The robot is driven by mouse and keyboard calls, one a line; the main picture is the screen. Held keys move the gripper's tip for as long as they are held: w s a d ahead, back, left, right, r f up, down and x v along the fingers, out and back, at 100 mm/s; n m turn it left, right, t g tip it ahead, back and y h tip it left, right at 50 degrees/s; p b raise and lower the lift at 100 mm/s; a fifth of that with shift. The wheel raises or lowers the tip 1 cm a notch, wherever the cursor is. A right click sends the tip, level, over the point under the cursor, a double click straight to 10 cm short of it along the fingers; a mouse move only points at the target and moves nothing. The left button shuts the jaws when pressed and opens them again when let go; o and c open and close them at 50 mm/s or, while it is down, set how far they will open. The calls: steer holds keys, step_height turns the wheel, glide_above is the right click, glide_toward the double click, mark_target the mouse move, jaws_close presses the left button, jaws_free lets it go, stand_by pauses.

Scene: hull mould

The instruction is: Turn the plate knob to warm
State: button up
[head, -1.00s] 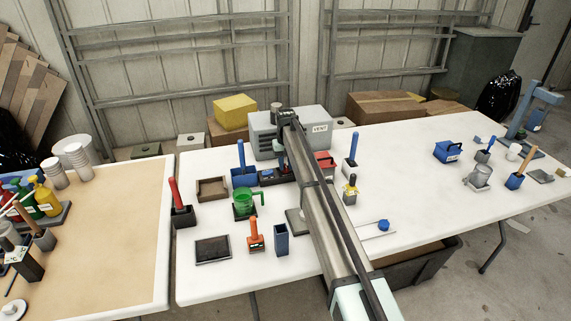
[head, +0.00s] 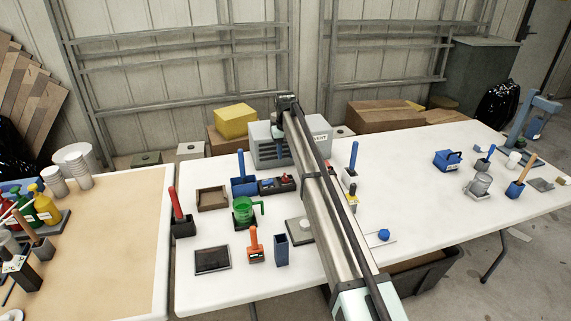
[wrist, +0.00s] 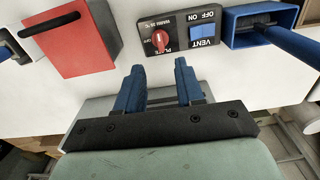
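The plate knob (wrist: 161,40) is a red dial on the dark control panel in the wrist view. Upside-down labels near it read PLATE and WARM 35°C. Its exact pointer setting is too small to tell. In the head view the panel (head: 277,185) lies in front of the grey VENT box. My gripper (wrist: 159,67) has two blue fingers standing apart with nothing between them. In the wrist view its fingertips show just below the panel's edge, roughly in line with the knob and apart from it. In the head view my gripper (head: 279,135) shows in front of the VENT box.
A blue VENT switch (wrist: 203,32) sits beside the knob. A blue holder with a handle (wrist: 262,22) and a red box (wrist: 68,42) flank the panel. The grey VENT box (head: 262,151) stands behind. A green jug (head: 243,210) stands in front of the panel.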

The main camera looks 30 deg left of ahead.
steer(key=shift+r, duration=2.05)
steer(key=s+d+f+n+y, duration=0.15)
steer(key=s+d+f, duration=0.35)
steer(key=s+d, duration=0.6)
steer(key=s+d+f+n, duration=0.2)
steer(key=s+d+f, duration=0.4)
steer(key=s+d, duration=0.45)
steer(key=s+d+f+n, duration=0.1)
steer(key=s+d+f, duration=0.4)
steer(key=s+d, duration=0.6)
steer(key=s+d+f+m+g+h, duration=0.1)
steer(key=s+d+f+m+g, duration=0.15)
steer(key=d+f, duration=0.75)
steer(key=s+d+f+m+g+h, duration=0.15)
steer(key=d+f+m, duration=0.25)
steer(key=d+f, duration=0.55)
steer(key=s+d+f+m+g, duration=0.1)
steer(key=s+d+f+m, duration=0.2)
steer(key=s+d+f, duration=0.3)
steer(key=s+d+f+m+g+y, duration=0.1)
steer(key=s+d+f+m, duration=0.2)
steer(key=s+d+f, duration=0.4)
steer(key=s+f, duration=0.3)
steer(key=s, duration=0.3)
steer(key=shift+s+d+f+m+g, duration=0.15)
steer(key=shift+d+f+m+g, duration=0.15)
steer(key=shift+f+m+g, duration=0.1)
